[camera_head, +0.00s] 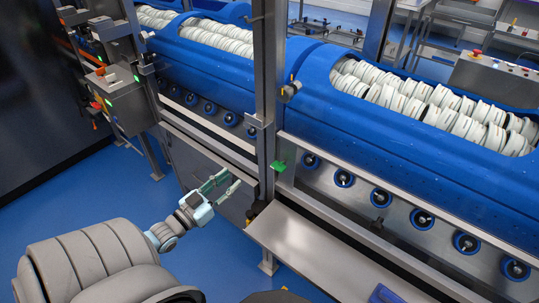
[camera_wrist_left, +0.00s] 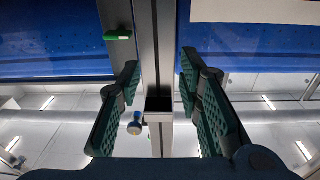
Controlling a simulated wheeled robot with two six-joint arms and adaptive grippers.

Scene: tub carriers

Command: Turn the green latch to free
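The green latch (camera_head: 278,166) is a small flat green piece on the metal post, just above the steel shelf. In the left wrist view the green latch (camera_wrist_left: 118,35) lies beyond the fingertips, up and to the left, beside the grey post. My left gripper (camera_head: 230,180) is open and empty, to the left of the latch and apart from it. In the left wrist view its two green-padded fingers (camera_wrist_left: 160,68) are spread wide, with the post showing between them. My right gripper is not in view.
A steel post (camera_head: 266,90) stands beside the latch. A steel shelf (camera_head: 310,252) juts out below it, with a blue object (camera_head: 385,294) at its front. Blue tub carriers (camera_head: 400,160) hold several white rolls. Blue floor (camera_head: 225,255) is free left of the shelf.

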